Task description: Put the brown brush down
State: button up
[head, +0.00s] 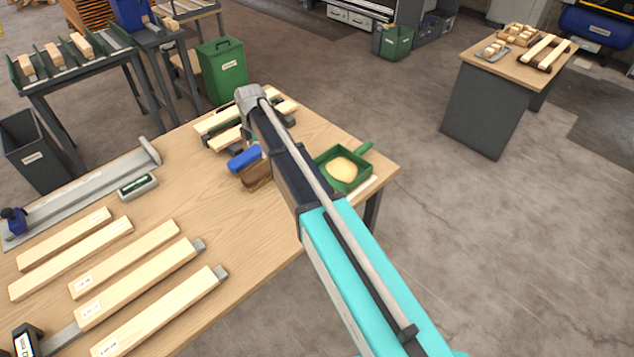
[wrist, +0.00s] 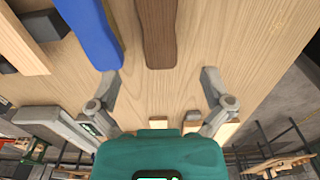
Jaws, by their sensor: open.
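The brown brush (wrist: 157,32) shows in the wrist view as a dark brown wooden piece lying over the wood tabletop, its end just beyond the space between my fingertips. It also shows in the head view (head: 257,176), partly hidden by my arm. My gripper (wrist: 160,80) is open, with a finger on each side and nothing between them. Fingers and brush look apart. In the head view my arm hides the gripper. A blue thing (wrist: 88,30) lies beside the brush, to its left; it also shows in the head view (head: 243,158).
A green dustpan (head: 343,171) with pale dust sits at the table's right edge. Wooden slats (head: 225,122) lie on a dark rack behind the brush. Several wooden bars (head: 130,270) cover the left front of the table (head: 215,190). Bare tabletop lies between the bars and the brush.

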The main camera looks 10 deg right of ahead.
jog(key=s+d+m, duration=2.2)
jog(key=s+m, duration=0.2)
jog(key=s, duration=0.1)
jog(key=shift+s+m, duration=0.3)
jog(key=shift+s, duration=0.05)
jog(key=r+m+p, duration=0.2)
jog(key=m, duration=0.9)
send_over(261, 169)
jog(key=shift+s+f, duration=0.1)
jog(key=shift+f, duration=0.05)
jog(key=shift+f+b, duration=0.15)
jog(key=shift+b, duration=0.2)
notch_tip(261, 169, down, 8)
jog(key=b, duration=0.8)
jog(key=shift+f, duration=0.15)
